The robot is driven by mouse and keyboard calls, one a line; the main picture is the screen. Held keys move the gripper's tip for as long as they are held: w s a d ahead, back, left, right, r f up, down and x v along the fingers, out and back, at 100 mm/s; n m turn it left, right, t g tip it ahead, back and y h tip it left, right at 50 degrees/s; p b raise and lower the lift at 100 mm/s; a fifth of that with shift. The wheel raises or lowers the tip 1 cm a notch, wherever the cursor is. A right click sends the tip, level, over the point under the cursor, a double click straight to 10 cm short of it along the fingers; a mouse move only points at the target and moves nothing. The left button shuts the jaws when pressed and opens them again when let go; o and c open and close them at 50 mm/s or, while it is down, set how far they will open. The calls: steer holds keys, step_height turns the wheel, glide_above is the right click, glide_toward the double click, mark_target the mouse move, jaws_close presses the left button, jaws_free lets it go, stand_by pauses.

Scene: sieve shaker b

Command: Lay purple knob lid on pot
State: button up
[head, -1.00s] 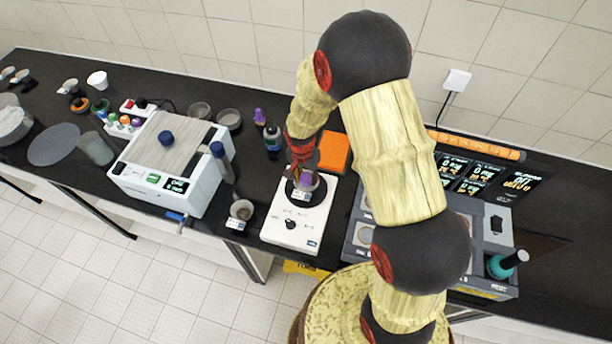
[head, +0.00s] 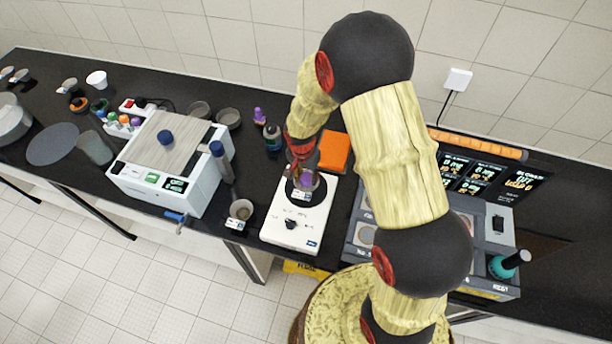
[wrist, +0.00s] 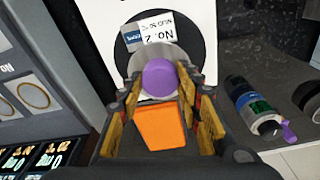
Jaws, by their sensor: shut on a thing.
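The purple knob (wrist: 160,77) of the lid is between the fingers of my gripper (wrist: 160,88), which is shut on it. A grey round rim (wrist: 140,58) shows beneath the knob. The pot carries a white "No. 2" label (wrist: 148,33) and stands on the black round plate of a white device. In the head view, my gripper (head: 304,176) is over this device (head: 292,232), with the purple knob (head: 306,180) low between the fingers. The fingers hide much of the lid and pot, so I cannot tell whether the lid touches the rim.
An orange block (head: 334,151) lies behind the white device. A dark bottle (head: 272,136) and a small purple-topped item (head: 259,116) stand to its left. A small labelled cup (head: 241,210) and the sieve shaker (head: 170,165) are further left. A grey instrument (head: 490,235) stands right.

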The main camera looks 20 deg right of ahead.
steer(key=o, duration=1.1)
steer(key=shift+c, duration=0.2)
steer(key=shift+o, duration=0.4)
steer(key=shift+r, duration=0.1)
steer(key=shift+r+p, duration=1.65)
steer(key=shift+r, duration=1.8)
